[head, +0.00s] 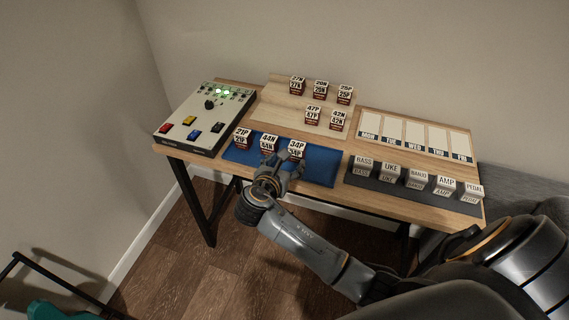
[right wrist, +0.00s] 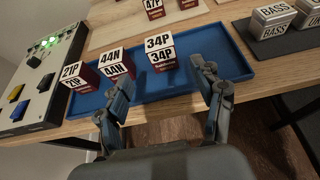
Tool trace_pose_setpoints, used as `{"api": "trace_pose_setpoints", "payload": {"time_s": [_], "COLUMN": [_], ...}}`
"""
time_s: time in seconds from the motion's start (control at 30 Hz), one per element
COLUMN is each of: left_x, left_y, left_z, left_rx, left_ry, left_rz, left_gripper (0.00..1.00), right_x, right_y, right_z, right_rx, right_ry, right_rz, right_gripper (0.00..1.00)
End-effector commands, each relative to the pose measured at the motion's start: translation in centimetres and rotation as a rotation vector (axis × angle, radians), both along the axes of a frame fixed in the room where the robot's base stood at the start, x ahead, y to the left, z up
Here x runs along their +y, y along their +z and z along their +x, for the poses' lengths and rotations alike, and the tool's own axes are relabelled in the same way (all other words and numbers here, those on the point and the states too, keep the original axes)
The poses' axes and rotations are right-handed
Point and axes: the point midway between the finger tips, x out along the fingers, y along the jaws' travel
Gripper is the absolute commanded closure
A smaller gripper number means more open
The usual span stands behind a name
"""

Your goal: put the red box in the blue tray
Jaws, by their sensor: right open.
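Several small dark-red boxes with white labelled tops are in view. Three are in the blue tray (head: 318,168) at the table's front: 21P (head: 242,138), 44N (head: 268,143) and 34P (head: 297,148). In the right wrist view, 34P (right wrist: 161,50) stands beyond and between my fingers, and 44N (right wrist: 115,63) stands close by the left finger. Other red boxes, 27N (head: 297,86), 20N (head: 321,89), 25P (head: 345,95), 47P (head: 313,115) and 42N (head: 338,121), stand on a pale wooden board behind the tray. My right gripper (head: 279,170) is open and empty over the tray's front edge. My left gripper is out of view.
A control box (head: 185,132) with coloured buttons and lit green lights stands left of the tray. A dark mat (head: 355,178) with several grey-white labelled blocks lies to the right. Behind it is a weekday board (head: 413,148) with empty white panels.

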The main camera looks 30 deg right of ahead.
Motion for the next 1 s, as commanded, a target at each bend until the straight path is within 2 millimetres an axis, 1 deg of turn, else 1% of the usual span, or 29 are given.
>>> {"api": "trace_pose_setpoints", "payload": {"time_s": [0.1, 0.3, 0.4, 0.47, 0.57, 0.67, 0.7, 0.77, 0.8, 0.87, 0.93, 0.97, 1.0], "left_x": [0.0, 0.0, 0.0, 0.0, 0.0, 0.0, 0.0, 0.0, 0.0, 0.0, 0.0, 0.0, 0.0], "left_y": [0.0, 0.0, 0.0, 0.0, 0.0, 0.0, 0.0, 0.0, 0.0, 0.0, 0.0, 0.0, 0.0], "left_z": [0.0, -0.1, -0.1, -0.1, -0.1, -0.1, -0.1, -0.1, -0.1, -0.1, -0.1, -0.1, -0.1], "left_rx": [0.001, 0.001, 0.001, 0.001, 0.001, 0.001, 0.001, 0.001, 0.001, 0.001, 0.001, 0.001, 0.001], "left_ry": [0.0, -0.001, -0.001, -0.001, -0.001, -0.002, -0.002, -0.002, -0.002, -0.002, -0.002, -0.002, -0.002], "left_rz": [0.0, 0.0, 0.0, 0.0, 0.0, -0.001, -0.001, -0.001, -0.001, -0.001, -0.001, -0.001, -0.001], "left_gripper": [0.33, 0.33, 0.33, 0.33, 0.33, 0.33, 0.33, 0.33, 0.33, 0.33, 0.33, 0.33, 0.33], "right_x": [0.6, 0.8, 0.9, 1.3, 3.0, 5.5, 6.6, 7.9, 8.8, 9.9, 11.0, 11.3, 11.6], "right_y": [0.3, 0.4, 0.3, -0.2, -1.5, -3.1, -3.6, -4.6, -5.3, -6.5, -8.9, -10.5, -13.2], "right_z": [-0.6, -0.8, -0.7, -0.6, -0.4, -0.2, -0.2, -0.3, -0.4, -0.8, -1.5, -2.1, -3.0], "right_rx": [0.001, 0.001, -0.008, -0.034, -0.134, -0.269, -0.32, -0.383, -0.418, -0.46, -0.488, -0.49, -0.484], "right_ry": [0.0, -0.001, 0.002, 0.01, 0.033, 0.042, 0.037, 0.019, -0.001, -0.04, -0.112, -0.154, -0.222], "right_rz": [0.001, 0.001, 0.014, 0.06, 0.234, 0.502, 0.616, 0.779, 0.884, 1.036, 1.2, 1.265, 1.341], "right_gripper": [0.33, 0.33, 0.33, 0.33, 0.33, 0.33, 0.33, 0.33, 0.33, 0.33, 0.33, 0.33, 0.33]}}
